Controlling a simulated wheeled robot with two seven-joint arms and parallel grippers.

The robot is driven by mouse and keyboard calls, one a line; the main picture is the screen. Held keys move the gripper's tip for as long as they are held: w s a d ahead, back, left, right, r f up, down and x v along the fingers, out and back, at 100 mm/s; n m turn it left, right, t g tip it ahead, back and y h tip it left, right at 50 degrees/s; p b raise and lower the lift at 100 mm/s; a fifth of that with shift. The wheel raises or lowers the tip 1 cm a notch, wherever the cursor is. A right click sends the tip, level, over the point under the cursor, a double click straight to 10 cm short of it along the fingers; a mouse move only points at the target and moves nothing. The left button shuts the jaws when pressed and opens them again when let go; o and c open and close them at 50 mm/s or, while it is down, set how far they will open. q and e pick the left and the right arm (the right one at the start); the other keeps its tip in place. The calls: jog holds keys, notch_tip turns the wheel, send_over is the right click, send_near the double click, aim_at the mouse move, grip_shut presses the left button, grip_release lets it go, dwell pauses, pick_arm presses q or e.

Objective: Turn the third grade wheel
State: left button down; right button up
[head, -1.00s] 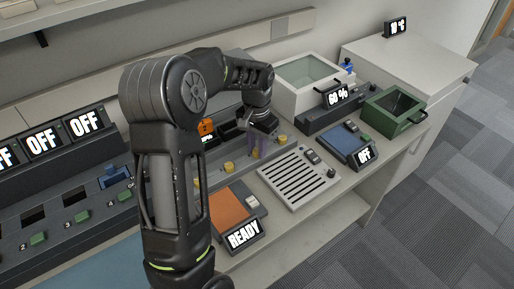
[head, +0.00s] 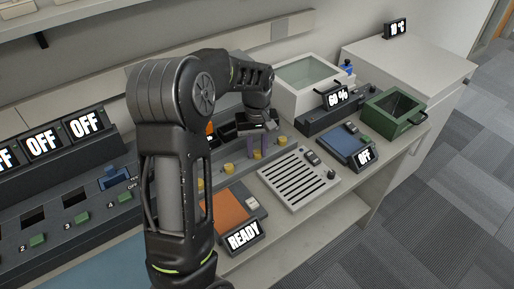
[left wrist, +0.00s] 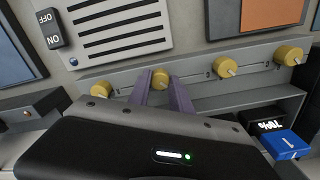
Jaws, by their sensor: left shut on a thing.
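The third grade wheel (left wrist: 160,78) from the left, as the head view counts, sits between the purple fingertips of my left gripper (head: 257,154). In the left wrist view my left gripper (left wrist: 162,88) is shut on this wheel, one finger at each side. The second wheel (head: 228,168) and the fourth wheel (head: 284,141) stand free on either side. The second also shows in the left wrist view (left wrist: 226,67), as does the fourth (left wrist: 103,88). The fingers partly hide the third wheel in the head view.
A slotted grey panel (head: 300,182) lies in front of the wheels. An orange pad (head: 231,212) with a READY display (head: 243,236) is left of it. A blue pad (head: 345,139) and green bin (head: 393,108) stand right. My left arm covers the bench middle.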

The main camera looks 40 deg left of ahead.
aim_at(257, 152)
pick_arm(q)
jog(key=shift+n, duration=0.3)
jog(key=c, duration=1.2)
grip_release()
jog(key=shift+o, duration=0.2)
jog(key=shift+r, duration=0.1)
notch_tip(257, 152, up, 8)
jog(key=shift+f+b, duration=0.15)
jog(key=shift+b, duration=0.15)
